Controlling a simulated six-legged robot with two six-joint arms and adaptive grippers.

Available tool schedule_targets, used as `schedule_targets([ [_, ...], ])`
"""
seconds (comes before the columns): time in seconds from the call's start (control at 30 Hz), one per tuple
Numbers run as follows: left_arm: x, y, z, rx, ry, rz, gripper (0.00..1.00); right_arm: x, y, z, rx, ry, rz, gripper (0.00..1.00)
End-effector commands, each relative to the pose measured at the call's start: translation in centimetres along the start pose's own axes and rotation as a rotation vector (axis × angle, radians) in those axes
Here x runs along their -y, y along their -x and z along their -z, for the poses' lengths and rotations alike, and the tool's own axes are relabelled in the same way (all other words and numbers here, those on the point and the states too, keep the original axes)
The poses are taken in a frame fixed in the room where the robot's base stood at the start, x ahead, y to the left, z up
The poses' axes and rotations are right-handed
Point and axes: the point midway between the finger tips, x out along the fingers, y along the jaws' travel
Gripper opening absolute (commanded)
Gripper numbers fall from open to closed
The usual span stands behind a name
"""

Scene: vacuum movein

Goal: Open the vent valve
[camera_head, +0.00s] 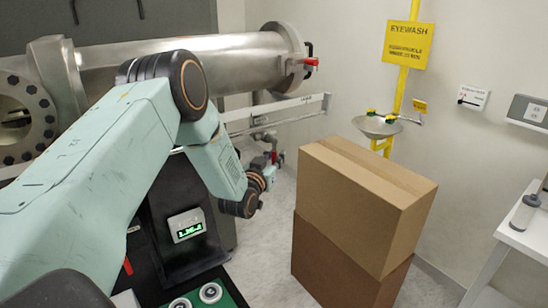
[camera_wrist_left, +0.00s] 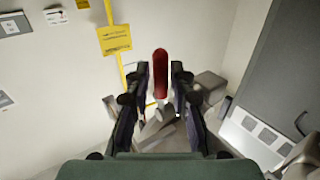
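A red valve handle (camera_wrist_left: 160,72) shows in the left wrist view, upright in the picture between the fingers of my left gripper (camera_wrist_left: 160,82). The two dark fingers are apart, one on each side of the handle, with gaps visible. In the head view my left gripper (camera_head: 275,163) is small and partly hidden behind my wrist, close to thin pipework (camera_head: 264,138) below the large metal vessel (camera_head: 200,58). Another red handle (camera_head: 311,62) sticks out at the vessel's end flange. My right gripper is in neither view.
Two stacked cardboard boxes (camera_head: 362,195) stand right of my left wrist. An eyewash basin (camera_head: 377,126) is on the wall behind. A white table (camera_head: 520,232) is at the right. A black unit with a green display (camera_head: 188,231) stands below my arm.

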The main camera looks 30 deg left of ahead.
Motion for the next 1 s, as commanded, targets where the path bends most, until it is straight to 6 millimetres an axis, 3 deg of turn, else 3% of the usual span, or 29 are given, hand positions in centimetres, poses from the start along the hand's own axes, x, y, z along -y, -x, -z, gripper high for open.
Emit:
schedule_targets([
  [0.23, -0.01, 0.01, -0.02, 0.001, 0.000, 0.000, 0.00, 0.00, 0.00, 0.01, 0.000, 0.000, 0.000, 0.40],
  [1.0, 0.04, -0.01, -0.31, -0.012, 0.008, 0.002, 0.00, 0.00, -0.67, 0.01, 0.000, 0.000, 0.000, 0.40],
])
